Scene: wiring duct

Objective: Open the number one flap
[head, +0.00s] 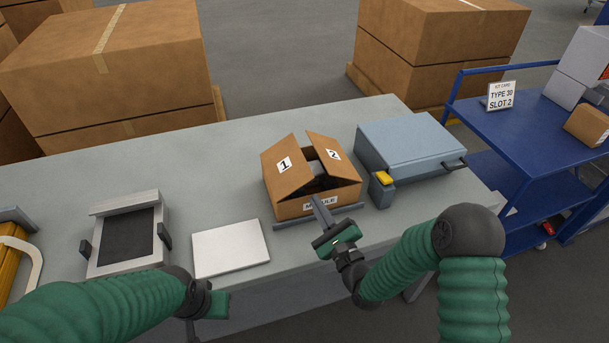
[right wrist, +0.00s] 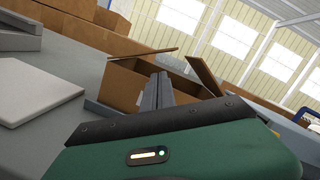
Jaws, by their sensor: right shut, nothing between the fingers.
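A small cardboard box (head: 318,189) labelled MODULE stands on the grey table. Its flap marked 1 (head: 287,166) is on the left and its flap marked 2 (head: 332,154) on the right. Both flaps are tilted up, with a dark gap between them. My right gripper (head: 319,203) is shut and empty at the front of the box, its fingertips near the front rim by the gap. In the right wrist view the shut fingers (right wrist: 158,92) point at the box (right wrist: 128,82); contact is unclear. My left gripper (head: 208,304) is low at the front edge, its fingers mostly hidden.
A blue-grey case (head: 410,146) with a yellow-topped post (head: 383,180) stands right of the box. A white panel (head: 231,249) and a framed dark tray (head: 126,238) lie to the left. A blue cart (head: 520,130) is at the right. The table behind the box is clear.

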